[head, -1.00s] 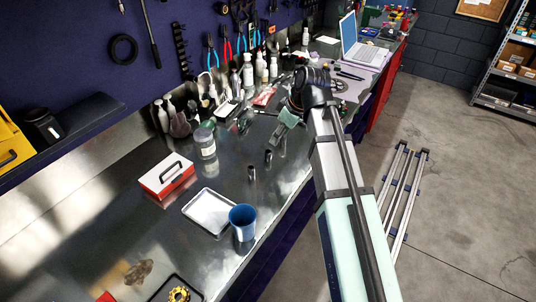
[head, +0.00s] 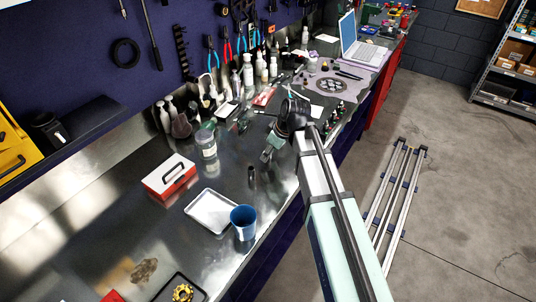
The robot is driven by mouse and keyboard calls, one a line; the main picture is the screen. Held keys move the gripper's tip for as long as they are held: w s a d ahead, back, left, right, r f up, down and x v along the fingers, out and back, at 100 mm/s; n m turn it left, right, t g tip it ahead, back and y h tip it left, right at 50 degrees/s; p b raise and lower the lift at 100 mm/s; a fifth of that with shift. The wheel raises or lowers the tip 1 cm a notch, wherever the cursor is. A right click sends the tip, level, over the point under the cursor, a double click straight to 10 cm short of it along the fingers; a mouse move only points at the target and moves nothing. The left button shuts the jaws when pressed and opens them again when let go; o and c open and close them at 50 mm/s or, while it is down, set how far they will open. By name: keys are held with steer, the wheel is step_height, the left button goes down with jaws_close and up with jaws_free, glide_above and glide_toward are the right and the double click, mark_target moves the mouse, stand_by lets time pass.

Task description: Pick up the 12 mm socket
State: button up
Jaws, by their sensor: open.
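A small dark metal cylinder, which looks like a socket (head: 252,175), stands upright on the steel bench. Its size marking is too small to read, so I cannot tell whether it is the 12 mm one. My gripper (head: 266,158) is open, pointing down over the bench just behind and to the right of this socket, apart from it in the picture. A second similar socket, seen earlier in that spot, is now hidden by my gripper. I cannot tell whether anything is between the fingers.
A blue cup (head: 243,223) and a white tray (head: 212,211) are in front of the socket. A red and white box (head: 168,177) and a clear jar (head: 206,145) stand to the left. Bottles (head: 248,70) line the wall. Bare bench (head: 225,175) surrounds the socket.

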steer(key=shift+x, duration=1.15)
jaws_close()
steer(key=shift+r, duration=0.1)
